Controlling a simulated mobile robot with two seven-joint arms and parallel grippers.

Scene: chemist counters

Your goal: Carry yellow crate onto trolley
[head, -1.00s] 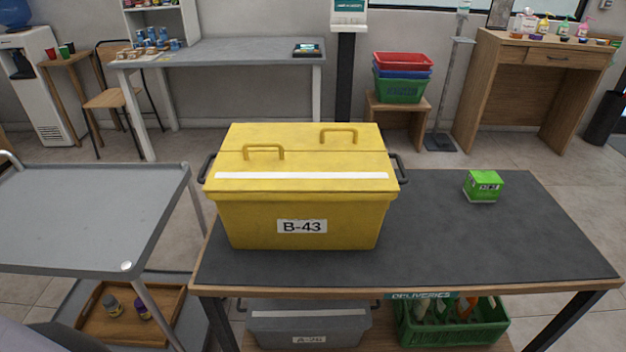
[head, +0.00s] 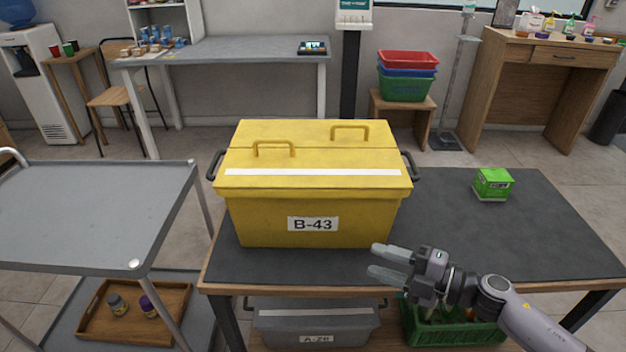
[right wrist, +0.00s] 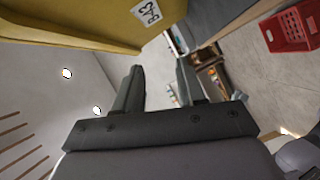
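The yellow crate (head: 312,205) labelled B-43 stands upright on the dark table (head: 450,235), with its lid closed and a dark handle at each end. The trolley (head: 80,215) is at the left, its grey top bare. My right gripper (head: 374,261) is open and empty, in front of the crate's lower right corner and apart from it. In the right wrist view its two fingers (right wrist: 158,80) are spread, and part of the yellow crate (right wrist: 80,25) shows above. My left gripper is not in view.
A small green box (head: 492,184) sits on the table right of the crate. A grey crate (head: 315,325) and a green basket (head: 470,335) are on the shelf below. The trolley's lower shelf holds a wooden tray (head: 175,298) with jars.

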